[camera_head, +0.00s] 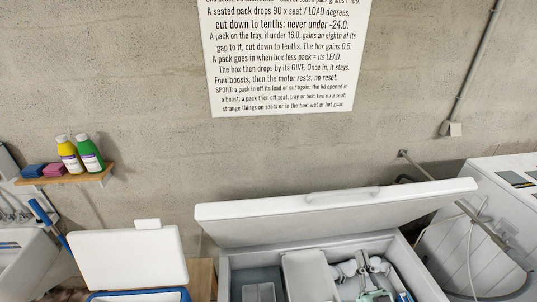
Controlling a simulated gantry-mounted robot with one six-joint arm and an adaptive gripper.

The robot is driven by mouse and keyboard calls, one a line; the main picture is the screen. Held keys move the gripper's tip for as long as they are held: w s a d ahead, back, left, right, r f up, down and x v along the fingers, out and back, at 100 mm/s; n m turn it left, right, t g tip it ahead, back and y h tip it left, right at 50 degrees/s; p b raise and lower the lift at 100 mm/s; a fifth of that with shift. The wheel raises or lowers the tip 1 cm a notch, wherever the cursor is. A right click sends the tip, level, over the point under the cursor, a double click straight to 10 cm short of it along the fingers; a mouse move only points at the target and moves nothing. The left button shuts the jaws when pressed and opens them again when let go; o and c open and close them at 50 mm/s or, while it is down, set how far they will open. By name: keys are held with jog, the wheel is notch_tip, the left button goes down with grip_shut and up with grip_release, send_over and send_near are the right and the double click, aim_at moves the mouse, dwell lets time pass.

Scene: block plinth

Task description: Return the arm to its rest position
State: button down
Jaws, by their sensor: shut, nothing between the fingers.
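I cannot make out any fingertips, so my gripper is not seen. The lower part of the scene is out of frame.
The white chest box (430,280) stands with its lid (335,210) raised, above grey inner compartments. A smaller open box with a white lid (130,258) is left. A shelf (65,178) holds bottles and sponges. A white machine (510,215) stands right. The wall holds a sign (285,55).

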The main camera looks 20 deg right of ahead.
jog(key=shift+r, duration=0.1)
jog(key=w+a+r+m+g+h+p, duration=0.1)
jog(key=w+a+r+m+g+h, duration=0.1)
jog(key=a+r+m+g+h, duration=0.6)
jog(key=s+a+n+y, duration=0.2)
jog(key=a+n+y, duration=0.1)
jog(key=a, duration=0.6)
jog(key=s+a+f+n+g+y, duration=0.1)
jog(key=a+n+y, duration=0.3)
jog(key=a, duration=0.5)
jog(key=s+a+f+n+y+p, duration=0.1)
jog(key=s+a+n+y, duration=0.2)
jog(key=a+y, duration=0.3)
jog(key=a, duration=0.3)
jog(key=shift+s+a+n+g, duration=0.3)
jog(key=shift+s, duration=0.05)
